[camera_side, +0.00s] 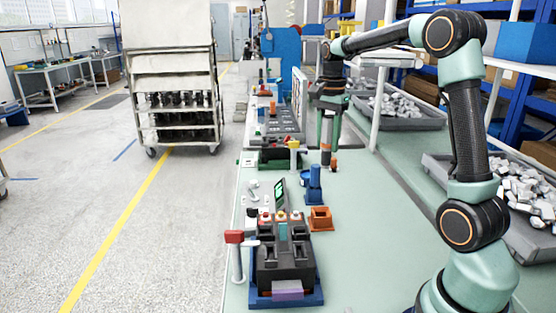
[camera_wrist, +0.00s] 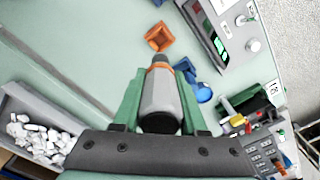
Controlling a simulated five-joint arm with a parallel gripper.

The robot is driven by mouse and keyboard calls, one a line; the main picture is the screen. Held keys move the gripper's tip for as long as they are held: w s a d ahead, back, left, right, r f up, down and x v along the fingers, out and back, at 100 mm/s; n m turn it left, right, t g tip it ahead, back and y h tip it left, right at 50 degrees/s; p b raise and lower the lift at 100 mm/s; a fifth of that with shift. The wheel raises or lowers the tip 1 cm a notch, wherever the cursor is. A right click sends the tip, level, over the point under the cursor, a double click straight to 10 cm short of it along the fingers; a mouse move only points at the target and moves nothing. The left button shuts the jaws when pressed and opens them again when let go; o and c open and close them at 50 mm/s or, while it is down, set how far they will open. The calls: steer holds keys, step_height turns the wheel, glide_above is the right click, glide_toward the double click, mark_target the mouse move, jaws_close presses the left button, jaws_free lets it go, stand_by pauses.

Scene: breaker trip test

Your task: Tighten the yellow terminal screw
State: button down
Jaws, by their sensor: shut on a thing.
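My gripper (camera_side: 328,108) is shut on a grey screwdriver-like tool (camera_side: 326,134) with an orange band and dark tip, hanging upright above the green bench. In the wrist view the tool (camera_wrist: 160,100) lies between the green fingers of my gripper (camera_wrist: 160,112). A small yellow-topped piece (camera_side: 293,144) stands by a dark green unit (camera_side: 278,157), left of the tool and apart from it in the side view. Yellow also shows on a piece (camera_wrist: 246,120) at the lower right of the wrist view. I cannot tell whether this is the terminal screw.
A blue holder (camera_side: 314,186) and an orange open box (camera_side: 320,219) stand on the bench. A dark breaker unit (camera_side: 284,250) on a blue base and a red-topped post (camera_side: 235,238) are nearer. Grey bins (camera_side: 395,112) stand at right. Bare bench (camera_side: 375,215) lies right of the box.

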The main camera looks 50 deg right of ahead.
steer(key=shift+w+a+r, duration=0.1)
steer(key=shift+a+r, duration=0.1)
steer(key=shift+r, duration=0.2)
steer(key=w+a+n, duration=0.1)
steer(key=a+n, duration=0.5)
steer(key=a, duration=0.9)
steer(key=shift+w+a+f, duration=0.15)
steer(key=shift+w+f, duration=0.25)
steer(key=shift+f, duration=0.05)
steer(key=shift+f, duration=0.1)
steer(key=shift+f, duration=3.2)
steer(key=shift+f, duration=0.8)
step_height(320, 180, up, 6)
stand_by(1.2)
